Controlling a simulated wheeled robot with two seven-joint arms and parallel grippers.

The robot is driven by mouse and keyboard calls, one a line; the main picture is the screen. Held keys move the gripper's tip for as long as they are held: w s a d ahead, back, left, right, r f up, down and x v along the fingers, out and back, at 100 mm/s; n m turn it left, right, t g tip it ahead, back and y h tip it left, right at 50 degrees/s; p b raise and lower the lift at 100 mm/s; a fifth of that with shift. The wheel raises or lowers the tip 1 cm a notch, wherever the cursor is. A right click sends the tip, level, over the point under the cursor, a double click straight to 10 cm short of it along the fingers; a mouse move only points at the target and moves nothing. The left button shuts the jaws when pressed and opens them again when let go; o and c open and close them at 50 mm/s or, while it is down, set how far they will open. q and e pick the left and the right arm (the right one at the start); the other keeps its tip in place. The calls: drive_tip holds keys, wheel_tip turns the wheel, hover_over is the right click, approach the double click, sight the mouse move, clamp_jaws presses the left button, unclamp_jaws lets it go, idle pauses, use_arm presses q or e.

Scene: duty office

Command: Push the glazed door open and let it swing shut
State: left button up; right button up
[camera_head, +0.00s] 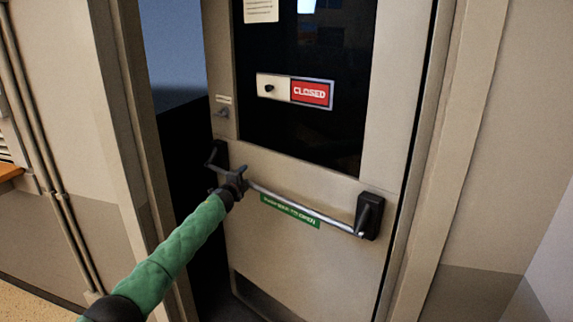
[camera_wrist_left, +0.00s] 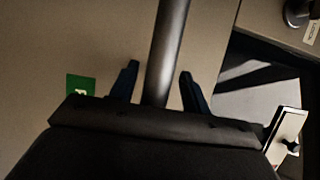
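The glazed door (camera_head: 335,185) stands ajar, swung away from me, with a dark gap along its left edge. It has a dark glass pane (camera_head: 290,130) and a metal push bar (camera_head: 295,207) across its middle. My left gripper (camera_head: 236,180) is at the left part of the bar. In the left wrist view the bar (camera_wrist_left: 168,45) runs between the two spread fingers of the gripper (camera_wrist_left: 159,70), with space on both sides. Whether the palm touches the bar cannot be told. My right gripper is not in view.
The left door frame (camera_head: 130,130) stands close beside my left arm. The right frame (camera_head: 455,130) borders the hinge side. A red CLOSED sign (camera_head: 311,93) is on the glass, and a green label (camera_head: 290,211) sits under the bar. Dark space shows through the gap.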

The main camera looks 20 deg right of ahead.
use_arm(q)
drive_tip(key=a+p+v, duration=0.1)
drive_tip(key=p+v, duration=2.1)
drive_tip(key=v, duration=2.5)
drive_tip(key=shift+w+r, duration=0.15)
drive_tip(key=shift+r, duration=0.25)
